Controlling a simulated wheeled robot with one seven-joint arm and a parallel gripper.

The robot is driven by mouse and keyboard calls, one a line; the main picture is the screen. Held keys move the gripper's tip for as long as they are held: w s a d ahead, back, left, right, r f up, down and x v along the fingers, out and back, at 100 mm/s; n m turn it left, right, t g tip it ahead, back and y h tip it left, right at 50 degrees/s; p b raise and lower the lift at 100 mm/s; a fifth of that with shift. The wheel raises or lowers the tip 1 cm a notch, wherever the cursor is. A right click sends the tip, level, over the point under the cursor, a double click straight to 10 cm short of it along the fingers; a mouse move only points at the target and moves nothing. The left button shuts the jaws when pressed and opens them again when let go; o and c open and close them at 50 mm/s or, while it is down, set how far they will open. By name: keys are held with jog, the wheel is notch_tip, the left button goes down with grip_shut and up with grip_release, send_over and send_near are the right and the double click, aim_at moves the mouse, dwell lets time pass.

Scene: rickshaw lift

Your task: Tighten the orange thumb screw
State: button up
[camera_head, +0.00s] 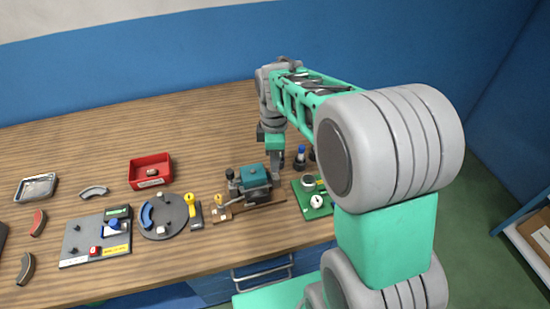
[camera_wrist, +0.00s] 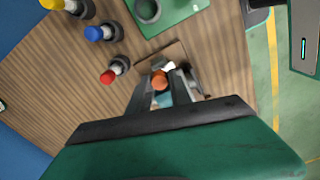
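The orange thumb screw (camera_wrist: 159,80) shows in the wrist view as a small round orange knob. It lies between the tips of the two fingers of my gripper (camera_wrist: 161,84). The fingers are on either side of it; I cannot tell whether they touch it. In the head view my gripper (camera_head: 276,170) points down beside the right end of a dark fixture with a teal block (camera_head: 254,177). The thumb screw cannot be made out there. Part of the fixture below the fingers is hidden by my gripper in the wrist view.
A green board (camera_head: 314,198) with a gauge is just right of the fixture. A blue-capped post (camera_head: 300,155) stands behind it; red-capped (camera_wrist: 108,76) and yellow-capped (camera_wrist: 54,4) posts show in the wrist view. A round grey plate (camera_head: 168,217) and red tray (camera_head: 151,171) are left. The back table is clear.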

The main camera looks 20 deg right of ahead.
grip_shut()
jog(key=shift+m, duration=0.5)
jog(key=m, duration=0.2)
jog(key=shift+m, duration=0.4)
jog(key=m, duration=0.4)
jog(key=shift+m, duration=0.3)
jog(key=m, duration=0.4)
jog(key=shift+m, duration=0.3)
jog(key=m, duration=0.4)
jog(key=shift+m+b, duration=0.3)
jog(key=shift+m, duration=0.1)
